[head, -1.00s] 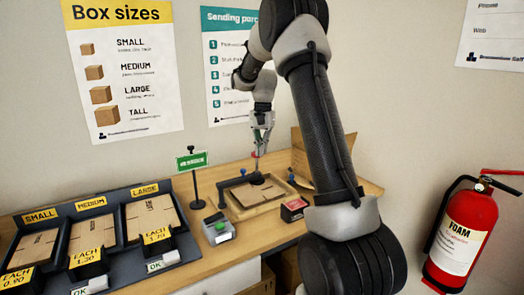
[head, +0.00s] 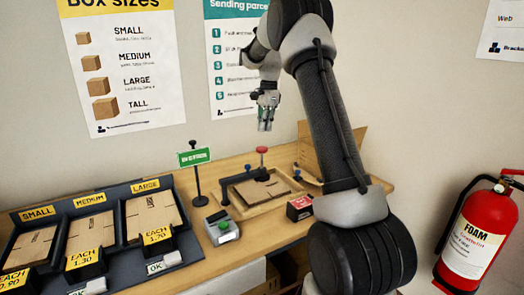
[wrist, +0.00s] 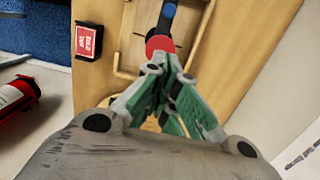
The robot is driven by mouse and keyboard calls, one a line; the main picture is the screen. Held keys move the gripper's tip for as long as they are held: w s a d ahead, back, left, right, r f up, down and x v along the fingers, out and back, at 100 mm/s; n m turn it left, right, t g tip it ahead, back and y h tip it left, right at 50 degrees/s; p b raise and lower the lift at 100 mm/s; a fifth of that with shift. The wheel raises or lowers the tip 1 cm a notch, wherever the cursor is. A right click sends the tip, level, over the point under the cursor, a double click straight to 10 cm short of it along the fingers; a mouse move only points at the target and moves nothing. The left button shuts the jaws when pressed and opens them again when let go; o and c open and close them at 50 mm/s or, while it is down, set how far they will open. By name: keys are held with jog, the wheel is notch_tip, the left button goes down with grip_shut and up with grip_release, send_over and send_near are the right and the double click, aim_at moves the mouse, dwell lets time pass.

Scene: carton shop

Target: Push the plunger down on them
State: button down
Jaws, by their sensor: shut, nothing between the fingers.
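The plunger has a red knob (head: 262,150) on a short upright post. It stands over the wooden tray (head: 236,212), which holds flat brown carton pieces (head: 266,190). A dark bar (head: 240,179) crosses the tray's back. My gripper (head: 265,128) is shut and empty, above the red knob with a visible gap in the head view. In the wrist view my gripper's green fingers (wrist: 160,70) are together, and the red knob (wrist: 157,44) shows just past their tips, partly hidden by them. The plunger's lower end is hard to make out.
A green sign on a stand (head: 194,157), a grey device with a green button (head: 222,228) and a red-topped black box (head: 299,207) stand around the tray. An open carton (head: 330,160) is at the right. Priced carton bins (head: 88,230) fill the left.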

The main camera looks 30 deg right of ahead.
aim_at(263, 147)
jog(key=shift+a+f, duration=0.2)
jog(key=shift+f, duration=1.45)
jog(key=shift+a+f, duration=0.15)
jog(key=shift+f, duration=1.45)
